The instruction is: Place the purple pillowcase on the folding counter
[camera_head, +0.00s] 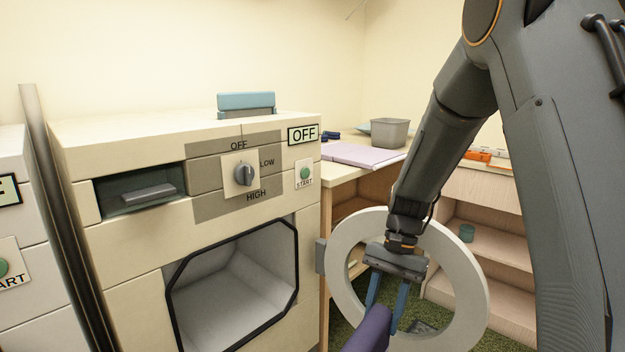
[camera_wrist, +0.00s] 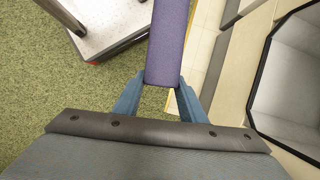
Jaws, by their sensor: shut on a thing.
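The purple pillowcase (camera_head: 369,331) is a narrow, folded purple strip at the bottom of the head view. It also shows in the wrist view (camera_wrist: 168,40), running up from between the fingers. My gripper (camera_head: 385,312), with blue fingers, points down and is shut on the pillowcase; it also shows in the wrist view (camera_wrist: 164,84). The folding counter (camera_head: 337,173) looks to be the pale wooden surface behind and right of the dryer. A flat light-purple sheet (camera_head: 362,155) lies on it. My gripper is lower in the picture than the counter, in front of the open round door.
The cream dryer (camera_head: 110,235) stands left with its opening uncovered. Its round pale door (camera_head: 344,285) is swung open around my wrist in the picture. A grey bin (camera_head: 389,132) and dark blue item (camera_head: 331,136) sit on the counter. Low shelves (camera_head: 495,255) stand right.

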